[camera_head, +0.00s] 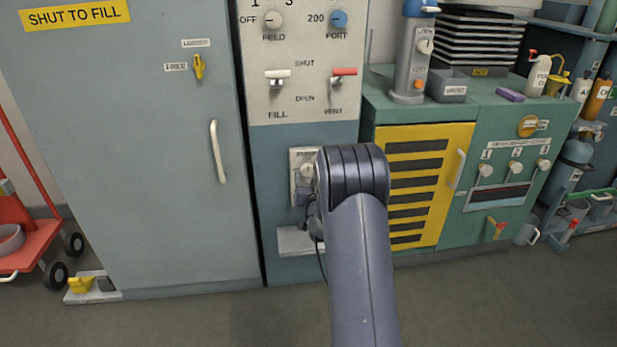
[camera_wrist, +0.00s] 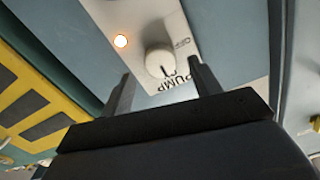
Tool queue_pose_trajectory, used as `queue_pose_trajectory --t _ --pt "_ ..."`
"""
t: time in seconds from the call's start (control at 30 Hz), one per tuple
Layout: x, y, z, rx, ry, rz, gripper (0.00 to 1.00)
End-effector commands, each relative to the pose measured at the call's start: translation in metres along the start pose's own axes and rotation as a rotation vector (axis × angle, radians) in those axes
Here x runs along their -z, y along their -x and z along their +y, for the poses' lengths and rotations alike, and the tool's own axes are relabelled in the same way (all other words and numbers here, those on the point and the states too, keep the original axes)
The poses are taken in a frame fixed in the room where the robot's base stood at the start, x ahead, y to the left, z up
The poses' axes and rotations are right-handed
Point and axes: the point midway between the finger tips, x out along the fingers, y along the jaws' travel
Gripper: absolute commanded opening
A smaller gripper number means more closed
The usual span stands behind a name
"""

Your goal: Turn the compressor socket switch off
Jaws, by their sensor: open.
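In the wrist view, a pale plate marked PUMP (camera_wrist: 215,30) carries a round white knob (camera_wrist: 159,62) and a small lit orange lamp (camera_wrist: 121,41). I take this knob for the socket switch, but no label reading compressor is legible. My gripper (camera_wrist: 160,78) is open, its two dark fingers pointing at the plate. The knob shows just beyond and between the fingertips; I cannot tell whether they touch it. In the head view, the plate (camera_head: 296,158) and part of the knob (camera_head: 306,170) show left of my arm, which hides the rest and my fingers.
A grey door with a pale handle (camera_head: 217,151) stands left of the plate. Above are the FILL lever (camera_head: 277,75) and the red VENT lever (camera_head: 343,72). A small grey ledge (camera_head: 297,241) juts out below. The yellow louvred panel (camera_head: 425,180) is close on the right.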

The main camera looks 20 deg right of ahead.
Motion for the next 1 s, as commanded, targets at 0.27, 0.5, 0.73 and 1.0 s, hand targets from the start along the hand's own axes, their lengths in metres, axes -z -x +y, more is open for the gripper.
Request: queue_pose_trajectory --t 0.27,0.5,0.73,1.0 --pt "-0.001 -0.025 0.000 0.000 0.000 0.000 0.59" --pt "0.000 -0.029 0.000 0.000 0.000 -0.001 0.59" --pt "0.000 -0.029 0.000 0.000 0.000 -0.001 0.51" --pt "0.000 -0.029 0.000 0.000 0.000 -0.001 0.29"
